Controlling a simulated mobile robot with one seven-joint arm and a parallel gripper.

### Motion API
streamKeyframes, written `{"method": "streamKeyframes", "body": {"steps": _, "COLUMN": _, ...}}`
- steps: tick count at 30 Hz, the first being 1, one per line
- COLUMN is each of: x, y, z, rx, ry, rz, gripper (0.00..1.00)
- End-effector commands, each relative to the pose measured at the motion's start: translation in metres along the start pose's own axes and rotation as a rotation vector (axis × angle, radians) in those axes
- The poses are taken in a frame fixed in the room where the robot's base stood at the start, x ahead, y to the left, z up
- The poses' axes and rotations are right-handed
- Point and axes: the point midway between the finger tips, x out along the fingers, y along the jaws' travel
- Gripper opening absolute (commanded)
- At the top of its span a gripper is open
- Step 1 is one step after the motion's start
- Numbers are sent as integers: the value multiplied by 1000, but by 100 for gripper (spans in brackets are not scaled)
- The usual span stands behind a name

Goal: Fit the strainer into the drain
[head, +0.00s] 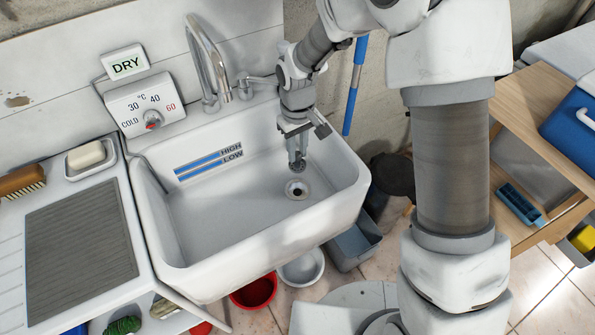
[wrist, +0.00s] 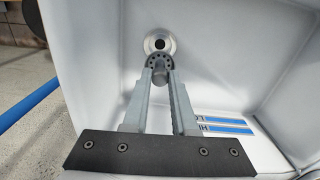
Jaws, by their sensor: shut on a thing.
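My gripper (head: 297,160) is inside the white sink, pointing down. It is shut on the strainer (wrist: 159,63), a small dark grey disc with holes, which also shows at the fingertips in the head view (head: 298,167). The drain (head: 296,190) is a round metal ring with a dark hole in the sink floor. In the wrist view the drain (wrist: 159,42) lies just beyond the strainer, partly covered by it. The strainer is apart from the drain, a little above it. The exact gap is hard to tell.
The sink (head: 215,225) is empty and dry, with its walls around my gripper. The tap (head: 212,60) stands at the back, left of my arm. A soap dish (head: 91,167), a brush (head: 22,181) and a ribbed board are on the left. Red and white bowls stand below.

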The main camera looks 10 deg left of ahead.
Motion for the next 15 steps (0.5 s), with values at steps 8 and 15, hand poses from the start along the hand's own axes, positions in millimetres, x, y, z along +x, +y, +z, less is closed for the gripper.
{"method": "streamKeyframes", "body": {"steps": 8, "x": 39, "y": 0, "z": 1, "rx": -2, "ry": 1, "rz": 1, "gripper": 0}}
{"method": "streamKeyframes", "body": {"steps": 15, "x": 48, "y": 0, "z": 1, "rx": -1, "ry": 0, "rz": 1, "gripper": 0}}
